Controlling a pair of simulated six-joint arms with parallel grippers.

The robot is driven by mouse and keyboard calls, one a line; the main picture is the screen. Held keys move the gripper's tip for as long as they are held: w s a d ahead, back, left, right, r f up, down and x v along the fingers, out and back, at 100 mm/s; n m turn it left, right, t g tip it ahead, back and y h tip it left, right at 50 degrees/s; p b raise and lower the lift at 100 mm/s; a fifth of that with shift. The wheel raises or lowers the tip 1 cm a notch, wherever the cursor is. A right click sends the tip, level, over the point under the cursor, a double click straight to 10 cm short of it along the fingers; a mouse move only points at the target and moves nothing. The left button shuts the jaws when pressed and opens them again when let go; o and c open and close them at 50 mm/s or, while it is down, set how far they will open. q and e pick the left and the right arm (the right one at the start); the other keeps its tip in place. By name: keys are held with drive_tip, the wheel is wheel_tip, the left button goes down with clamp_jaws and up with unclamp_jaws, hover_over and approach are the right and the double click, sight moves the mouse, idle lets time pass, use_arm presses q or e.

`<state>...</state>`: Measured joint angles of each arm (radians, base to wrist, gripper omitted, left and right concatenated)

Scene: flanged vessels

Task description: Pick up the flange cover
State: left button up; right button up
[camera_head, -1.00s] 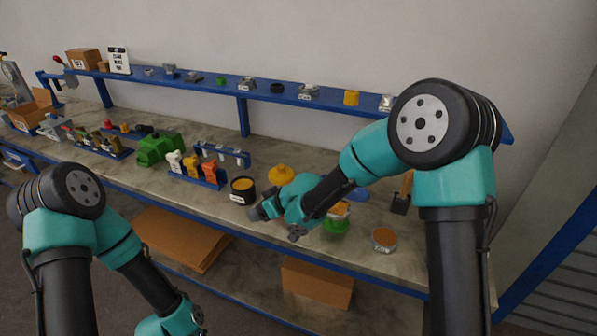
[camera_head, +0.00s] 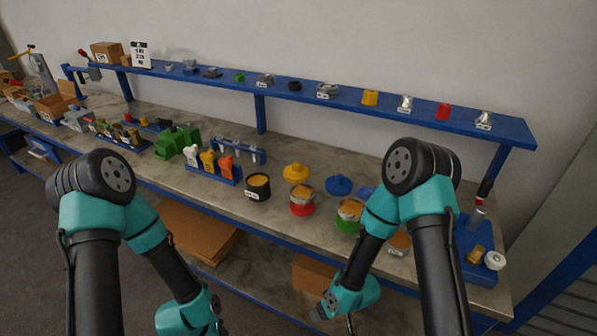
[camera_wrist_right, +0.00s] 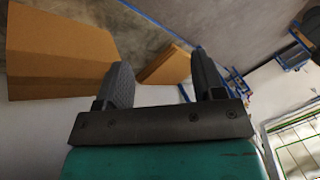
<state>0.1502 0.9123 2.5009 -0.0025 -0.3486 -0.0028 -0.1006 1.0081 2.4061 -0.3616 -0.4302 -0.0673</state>
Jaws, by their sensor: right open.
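Flanged covers lie on the bench in the head view: a yellow cover (camera_head: 296,173), a blue cover (camera_head: 339,186), and a second blue piece (camera_head: 367,192) partly hidden by my right arm. I cannot tell which one the task means. Beside them stand a vessel with a red base (camera_head: 302,208) and one with a green base (camera_head: 347,226). My right gripper (camera_head: 335,317) is low in front of the bench, away from the covers. In the right wrist view its fingers (camera_wrist_right: 163,82) are apart with nothing between them. My left gripper (camera_head: 219,316) is at the bottom edge, its jaws unclear.
A black pot (camera_head: 257,195) stands left of the vessels. A blue rack (camera_head: 214,172) and a green machine (camera_head: 177,142) are farther left. A blue raised shelf (camera_head: 300,91) with small parts runs along the back. Cardboard (camera_head: 200,228) lies on the lower shelf.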

drive_tip(key=s+d+m+h, duration=0.1)
drive_tip(key=s+d+m, duration=0.2)
drive_tip(key=d, duration=0.3)
drive_tip(key=s+d+m+h, duration=0.1)
drive_tip(key=s+d+m, duration=0.3)
drive_tip(key=d, duration=0.3)
drive_tip(key=shift+s+d+m+g, duration=0.3)
drive_tip(key=shift+w+a+f, duration=0.1)
